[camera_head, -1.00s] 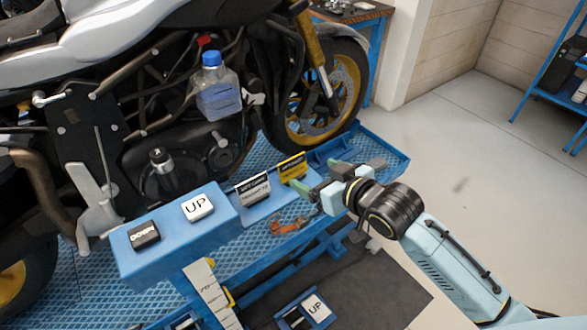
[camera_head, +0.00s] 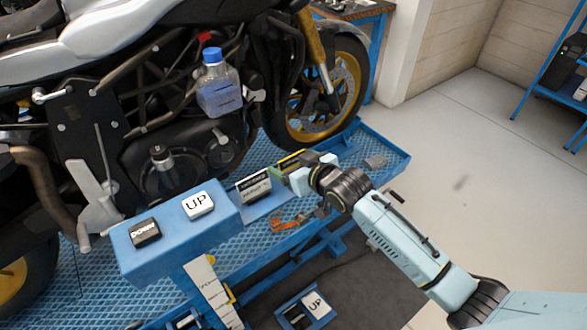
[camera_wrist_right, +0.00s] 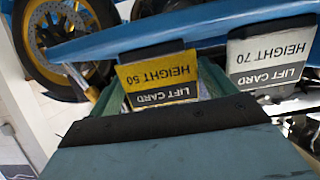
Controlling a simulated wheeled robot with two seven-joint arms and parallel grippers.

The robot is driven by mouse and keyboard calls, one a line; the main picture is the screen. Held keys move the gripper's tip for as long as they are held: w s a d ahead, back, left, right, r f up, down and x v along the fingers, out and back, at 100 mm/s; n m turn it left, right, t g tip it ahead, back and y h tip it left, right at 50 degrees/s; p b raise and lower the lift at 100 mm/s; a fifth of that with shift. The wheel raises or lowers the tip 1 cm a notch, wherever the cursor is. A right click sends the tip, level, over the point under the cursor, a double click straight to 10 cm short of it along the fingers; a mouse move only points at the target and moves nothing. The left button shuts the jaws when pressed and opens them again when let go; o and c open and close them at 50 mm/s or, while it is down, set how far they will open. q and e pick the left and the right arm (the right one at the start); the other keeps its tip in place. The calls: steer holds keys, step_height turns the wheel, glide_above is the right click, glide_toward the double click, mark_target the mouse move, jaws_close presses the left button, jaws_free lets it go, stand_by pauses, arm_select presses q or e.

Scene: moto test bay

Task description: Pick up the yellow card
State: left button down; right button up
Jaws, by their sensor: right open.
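The yellow card (camera_head: 290,161) stands upright in the blue lift console, to the right of a white card (camera_head: 254,186). In the right wrist view the yellow card (camera_wrist_right: 158,78) reads "HEIGHT 50, LIFT CARD" upside down, and the white card (camera_wrist_right: 268,56) reads "HEIGHT 70". My right gripper (camera_head: 297,172) is at the yellow card and partly covers it in the head view. In the right wrist view the open gripper's green-edged fingers (camera_wrist_right: 160,105) lie on either side of the yellow card's lower part. Contact cannot be told. My left gripper is not in view.
The blue console (camera_head: 180,248) carries UP (camera_head: 198,204) and DOWN (camera_head: 145,233) buttons. A motorcycle (camera_head: 165,120) stands close behind, with a blue-capped bottle (camera_head: 219,88) on it. An orange item (camera_head: 288,221) lies on the lift. Clear floor (camera_head: 450,140) is at right.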

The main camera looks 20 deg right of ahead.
steer(key=shift+c, duration=0.3)
steer(key=c, duration=0.7)
steer(key=shift+r, duration=0.15)
